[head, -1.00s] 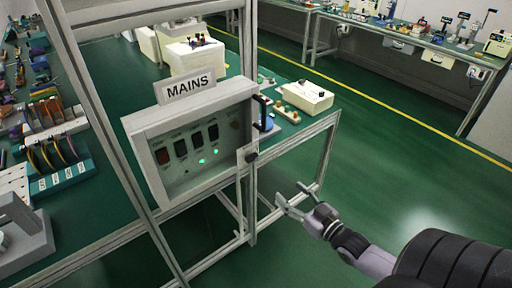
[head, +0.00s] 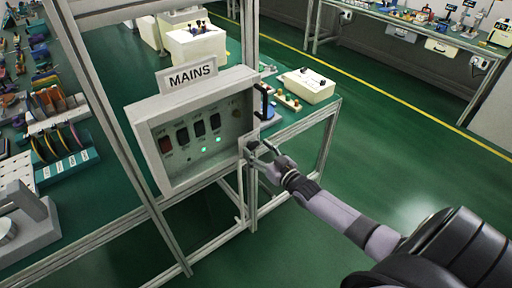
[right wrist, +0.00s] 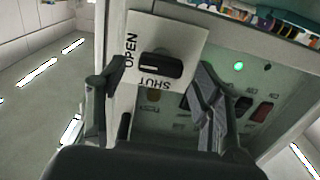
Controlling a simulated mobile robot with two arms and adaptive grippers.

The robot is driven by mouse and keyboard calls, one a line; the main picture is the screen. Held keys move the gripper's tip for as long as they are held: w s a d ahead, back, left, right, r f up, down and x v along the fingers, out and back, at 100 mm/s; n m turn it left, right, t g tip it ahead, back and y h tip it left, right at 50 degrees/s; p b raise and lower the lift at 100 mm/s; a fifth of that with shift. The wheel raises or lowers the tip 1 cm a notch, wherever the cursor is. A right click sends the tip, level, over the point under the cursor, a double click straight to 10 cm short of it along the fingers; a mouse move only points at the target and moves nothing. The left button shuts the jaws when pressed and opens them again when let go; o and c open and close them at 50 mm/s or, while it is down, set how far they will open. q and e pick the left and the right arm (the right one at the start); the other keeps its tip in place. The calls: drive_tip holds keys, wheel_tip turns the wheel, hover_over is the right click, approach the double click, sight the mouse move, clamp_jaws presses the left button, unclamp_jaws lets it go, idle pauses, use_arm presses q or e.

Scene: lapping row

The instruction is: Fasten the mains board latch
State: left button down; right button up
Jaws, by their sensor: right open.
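The mains board (head: 152,123) is a grey box with a MAINS sign on top. Its latch is a black knob on a pale plate at the lower right corner; in the head view my gripper partly hides it. My right gripper (head: 257,157) is open at the latch. Its fingers stand either side of the knob in the wrist view (right wrist: 157,85); contact cannot be told. My left gripper is out of view.
A black handle (head: 264,102) stands out from the board's right side. A metal frame post (head: 108,125) runs up left of the board. A bench with a cream box (head: 308,88) stands behind. The green floor (head: 400,150) at the right is clear.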

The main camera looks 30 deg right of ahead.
drive_tip(key=shift+w, duration=0.8)
